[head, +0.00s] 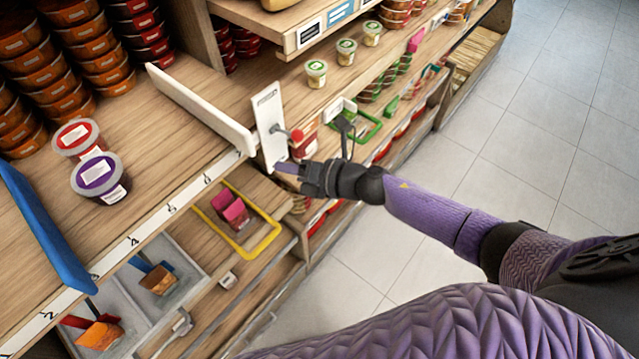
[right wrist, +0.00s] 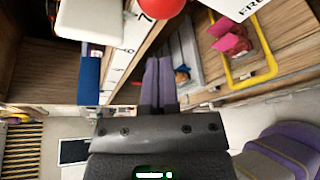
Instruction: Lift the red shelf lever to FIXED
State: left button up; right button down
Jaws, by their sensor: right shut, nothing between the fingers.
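The red shelf lever shows as a red ball knob (head: 298,136) on a short grey stem. It sticks out from an upright white plate (head: 268,115) on the shelf front. In the right wrist view the red knob (right wrist: 157,6) is cut by the top edge, and the plate (right wrist: 238,6) shows letters starting "FRE". My right gripper (head: 285,167) is shut and empty, just below the knob near the plate's lower end. Its closed purple fingers (right wrist: 158,78) point toward the shelf, apart from the knob in the wrist view. My left gripper is not in view.
A white divider (head: 200,108) and a blue divider (head: 40,230) stand on the numbered shelf. Two lidded tubs (head: 100,175) sit between them. A yellow frame (head: 262,247) and grey bins lie below. A green-framed holder (head: 368,130) is right of the plate. The tiled floor (head: 530,130) is clear.

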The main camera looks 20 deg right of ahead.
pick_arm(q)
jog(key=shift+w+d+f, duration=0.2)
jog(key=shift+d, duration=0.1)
pick_arm(e)
jog(key=v, duration=0.9)
jog(key=shift+d+r, duration=0.35)
jog(key=shift+d, duration=0.05)
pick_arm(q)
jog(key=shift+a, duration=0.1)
